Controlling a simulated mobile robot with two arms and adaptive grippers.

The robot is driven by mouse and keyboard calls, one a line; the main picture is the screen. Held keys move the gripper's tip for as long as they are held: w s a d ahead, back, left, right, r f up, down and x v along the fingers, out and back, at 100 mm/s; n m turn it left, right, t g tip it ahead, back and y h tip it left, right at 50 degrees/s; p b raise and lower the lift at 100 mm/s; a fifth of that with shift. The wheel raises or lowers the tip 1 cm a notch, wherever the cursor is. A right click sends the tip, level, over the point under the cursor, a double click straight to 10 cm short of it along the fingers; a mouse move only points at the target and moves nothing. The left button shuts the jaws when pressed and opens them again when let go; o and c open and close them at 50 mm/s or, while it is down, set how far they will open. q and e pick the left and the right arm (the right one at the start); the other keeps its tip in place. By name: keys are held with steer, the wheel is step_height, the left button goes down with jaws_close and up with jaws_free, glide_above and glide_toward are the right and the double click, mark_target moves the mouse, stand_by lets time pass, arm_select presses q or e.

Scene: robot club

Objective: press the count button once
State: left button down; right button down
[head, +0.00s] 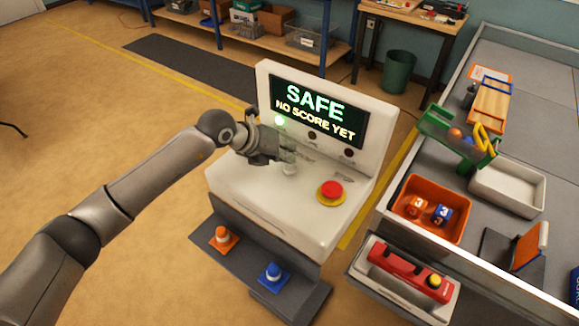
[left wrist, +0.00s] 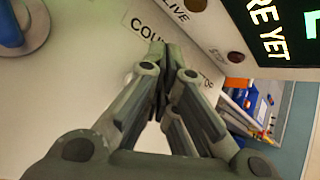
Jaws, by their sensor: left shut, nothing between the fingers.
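The white console (head: 235,185) has a lit screen (head: 318,112) reading "SAFE NO SCORE YET". My left gripper (head: 288,163) is shut and empty, its fingertips low over the console top. In the left wrist view its fingers (left wrist: 163,55) partly cover a label (left wrist: 143,33) starting "COU". Whether the fingertips touch the console cannot be told. My right gripper is not in view.
A red button (head: 331,190) on a yellow base sits at the console's right front. An orange cone (head: 222,237) and a blue cone (head: 273,274) stand on the lower shelf. The side bench holds an orange tray (head: 461,222) and other items.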

arm_select(q)
steer(key=shift+f, duration=0.3)
steer(key=shift+f+b, duration=0.55)
steer(key=shift+f, duration=0.05)
stand_by(0.8)
steer(key=shift+r, duration=0.1)
steer(key=shift+r+p, duration=0.55)
steer(key=shift+r, duration=0.35)
steer(key=shift+r+p, duration=1.55)
steer(key=shift+r, duration=1)
